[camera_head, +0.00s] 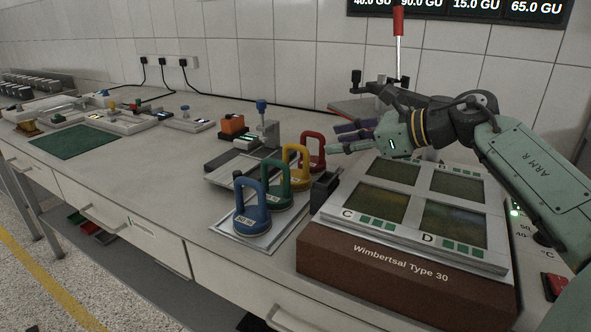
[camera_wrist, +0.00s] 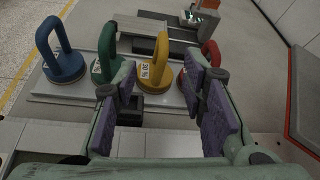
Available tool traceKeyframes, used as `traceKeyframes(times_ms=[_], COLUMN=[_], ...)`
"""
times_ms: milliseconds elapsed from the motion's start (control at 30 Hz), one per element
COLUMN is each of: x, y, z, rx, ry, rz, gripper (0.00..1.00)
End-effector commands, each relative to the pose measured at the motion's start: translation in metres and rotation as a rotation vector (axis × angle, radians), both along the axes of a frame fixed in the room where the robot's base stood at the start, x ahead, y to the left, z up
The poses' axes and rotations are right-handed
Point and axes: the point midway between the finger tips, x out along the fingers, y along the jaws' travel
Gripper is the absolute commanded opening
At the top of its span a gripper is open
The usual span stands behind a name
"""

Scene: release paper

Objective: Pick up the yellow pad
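The yellow pad (camera_head: 295,168) has an upright loop handle on a round base and stands in a row between the green pad (camera_head: 278,182) and the red pad (camera_head: 312,152). It also shows in the wrist view (camera_wrist: 155,68), ahead of and between my fingers. My gripper (camera_head: 338,138) is at the right of the row, behind the Wimbertsal box. In the wrist view my gripper (camera_wrist: 170,105) has its two purple-padded fingers wide apart with nothing between them. The yellow pad's lower part is partly hidden by other pads in the head view.
A blue pad (camera_head: 252,207) stands at the near end of the row on a light tray (camera_head: 239,236). A small black holder (camera_head: 323,190) is beside the row. The brown Wimbertsal box (camera_head: 400,276) with its panelled top is at right. A red-knobbed lever (camera_head: 398,22) rises behind my arm.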

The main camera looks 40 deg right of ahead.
Motion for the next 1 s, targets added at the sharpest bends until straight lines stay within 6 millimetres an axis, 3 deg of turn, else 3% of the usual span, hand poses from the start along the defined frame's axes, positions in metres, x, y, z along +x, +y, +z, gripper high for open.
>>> traceKeyframes(times_ms=[733,1000], x=[0.084,0.095], y=[0.021,0.024], z=[-0.034,-0.041], rx=[0.0,-0.001], ry=[0.002,0.001], rz=[0.001,-0.001], gripper=[0.38,0.38])
